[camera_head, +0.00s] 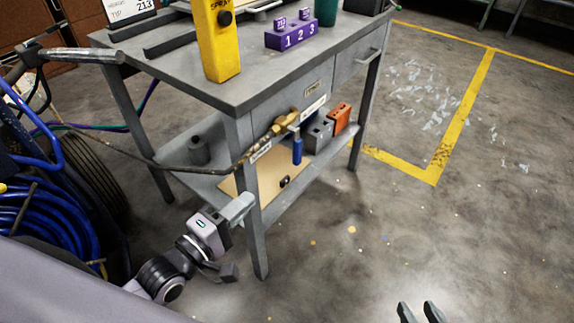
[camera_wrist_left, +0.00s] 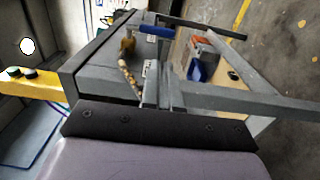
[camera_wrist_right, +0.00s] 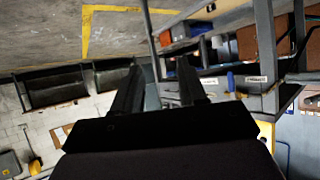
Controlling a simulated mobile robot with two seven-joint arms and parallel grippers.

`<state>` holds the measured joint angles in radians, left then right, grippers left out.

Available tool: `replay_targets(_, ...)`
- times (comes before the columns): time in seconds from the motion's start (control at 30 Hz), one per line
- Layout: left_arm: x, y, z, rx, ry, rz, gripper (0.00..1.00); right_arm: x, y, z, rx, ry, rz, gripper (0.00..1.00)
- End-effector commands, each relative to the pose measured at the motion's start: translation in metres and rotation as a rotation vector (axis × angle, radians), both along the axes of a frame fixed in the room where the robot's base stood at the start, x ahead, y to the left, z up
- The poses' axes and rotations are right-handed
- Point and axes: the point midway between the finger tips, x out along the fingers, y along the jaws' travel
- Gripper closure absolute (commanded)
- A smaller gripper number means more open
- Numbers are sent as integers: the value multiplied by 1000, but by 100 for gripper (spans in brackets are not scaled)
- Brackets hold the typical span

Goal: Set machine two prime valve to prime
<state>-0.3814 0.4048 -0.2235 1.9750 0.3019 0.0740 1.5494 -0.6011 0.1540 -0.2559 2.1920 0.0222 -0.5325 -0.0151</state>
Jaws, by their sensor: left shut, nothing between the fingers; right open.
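The valve is a brass body (camera_head: 286,119) with a blue handle (camera_head: 297,152) hanging down, in front of the workbench drawer. White labels (camera_head: 314,106) sit by it, their text too small to read. In the left wrist view the brass body (camera_wrist_left: 127,46) and blue handle (camera_wrist_left: 155,31) lie beyond my fingers. The blue handle (camera_wrist_right: 230,81) also shows in the right wrist view. My left gripper (camera_head: 240,206) is shut and empty, below and left of the valve, by the front bench leg. My right gripper (camera_head: 420,312) is open and empty over the floor at the bottom right.
The grey workbench (camera_head: 180,82) carries a yellow spray block (camera_head: 218,52) and a purple 1-2-3 stand (camera_head: 291,38). A hose (camera_head: 200,174) runs left from the valve. Grey and orange boxes (camera_head: 339,119) sit on the lower shelf. Blue coiled hose (camera_head: 50,215) is at left. Floor right is clear.

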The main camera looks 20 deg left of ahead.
Motion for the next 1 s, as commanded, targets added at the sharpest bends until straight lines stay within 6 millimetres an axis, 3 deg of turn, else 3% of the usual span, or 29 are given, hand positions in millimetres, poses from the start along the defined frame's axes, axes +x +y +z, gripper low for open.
replay_targets(0.27,11,-4,-1,2,-2,1,100,0,1,-1,0,-4,3,58)
replay_targets(1.0,114,-42,-2,3,-2,0,100,6,20,-2,67,-37,37,58)
